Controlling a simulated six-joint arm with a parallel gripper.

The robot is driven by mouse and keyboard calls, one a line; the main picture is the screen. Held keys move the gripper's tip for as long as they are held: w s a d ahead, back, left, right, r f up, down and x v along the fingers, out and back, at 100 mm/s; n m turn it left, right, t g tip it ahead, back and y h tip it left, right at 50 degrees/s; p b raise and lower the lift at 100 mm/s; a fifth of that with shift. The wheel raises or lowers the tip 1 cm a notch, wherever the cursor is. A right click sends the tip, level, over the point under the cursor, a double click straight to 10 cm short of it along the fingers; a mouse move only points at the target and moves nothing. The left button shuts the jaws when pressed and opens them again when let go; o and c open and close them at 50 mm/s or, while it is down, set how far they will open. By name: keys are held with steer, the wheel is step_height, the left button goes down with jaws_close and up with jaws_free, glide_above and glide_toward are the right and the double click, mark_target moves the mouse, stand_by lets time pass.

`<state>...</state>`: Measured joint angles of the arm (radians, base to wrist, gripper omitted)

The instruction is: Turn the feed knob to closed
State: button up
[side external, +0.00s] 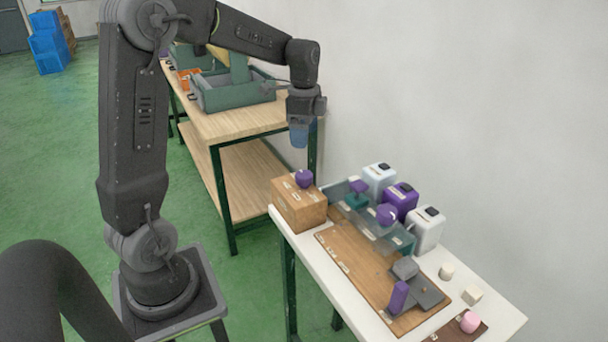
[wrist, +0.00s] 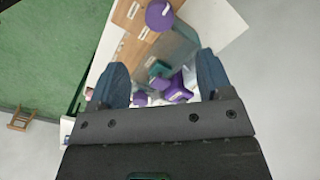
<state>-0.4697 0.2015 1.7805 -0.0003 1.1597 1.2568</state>
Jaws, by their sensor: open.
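A purple round knob (side external: 304,178) sits on top of a wooden box (side external: 298,210) at the left end of the white table. A second purple knob (side external: 387,214) stands by a see-through tank (side external: 362,222). The labels are too small to read, so I cannot tell which is the feed knob or how it is set. My gripper (side external: 299,138) is open and empty, pointing down above the wooden box, apart from it. In the wrist view, its two blue fingers (wrist: 162,82) are spread, and a large purple knob (wrist: 160,15) shows near the top edge.
White bottles (side external: 379,178) and a purple bottle (side external: 400,200) stand behind the tank. A wooden board (side external: 350,258) carries a purple upright block (side external: 398,297) and a grey piece (side external: 405,267). A pink piece (side external: 469,321) lies at front right. The wall is close behind.

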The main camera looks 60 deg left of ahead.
mark_target(304, 174)
step_height(304, 174, down, 12)
steer(key=shift+f, duration=0.1)
steer(key=shift+c, duration=0.4)
steer(key=c, duration=0.8)
steer(key=shift+c, duration=0.3)
